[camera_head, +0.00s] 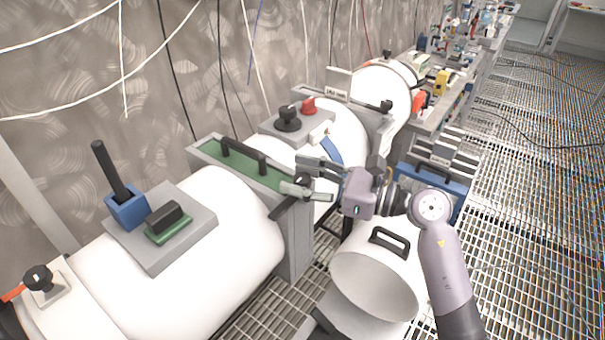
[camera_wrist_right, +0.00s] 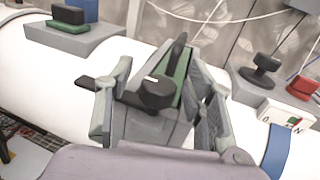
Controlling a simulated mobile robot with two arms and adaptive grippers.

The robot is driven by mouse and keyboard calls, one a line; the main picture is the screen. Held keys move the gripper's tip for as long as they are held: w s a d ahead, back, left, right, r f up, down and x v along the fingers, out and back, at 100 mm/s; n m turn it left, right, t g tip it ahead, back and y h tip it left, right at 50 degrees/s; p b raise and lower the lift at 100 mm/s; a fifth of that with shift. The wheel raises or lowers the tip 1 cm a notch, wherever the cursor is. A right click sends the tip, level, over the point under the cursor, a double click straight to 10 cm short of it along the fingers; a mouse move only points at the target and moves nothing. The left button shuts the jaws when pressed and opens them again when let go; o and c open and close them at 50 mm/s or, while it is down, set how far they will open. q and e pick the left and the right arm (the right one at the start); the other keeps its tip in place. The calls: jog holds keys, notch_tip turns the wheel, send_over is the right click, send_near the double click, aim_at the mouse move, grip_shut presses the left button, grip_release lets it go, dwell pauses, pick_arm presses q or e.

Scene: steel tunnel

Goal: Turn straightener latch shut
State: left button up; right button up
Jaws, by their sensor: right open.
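The latch (camera_head: 302,181) is a black round knob with a lever arm on the end of a grey, green-topped straightener block (camera_head: 236,166) between white pipe sections. In the right wrist view the latch knob (camera_wrist_right: 157,92) sits between my fingers, with its lever (camera_wrist_right: 103,83) pointing left past the left finger. My right gripper (camera_head: 309,177) is open around the knob; it also shows in the wrist view (camera_wrist_right: 160,72). I cannot tell whether a finger touches the knob or lever. My left gripper is not in view.
A grey plate with a blue block (camera_head: 127,208) and black handle sits on the near pipe. A second black knob (camera_head: 288,118) and a red block (camera_head: 308,105) stand behind the latch. A white cylinder (camera_head: 372,285) with a black handle lies below my right arm. Cables hang along the wall.

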jog(key=shift+c, duration=0.4)
grip_shut()
dwell(0.4)
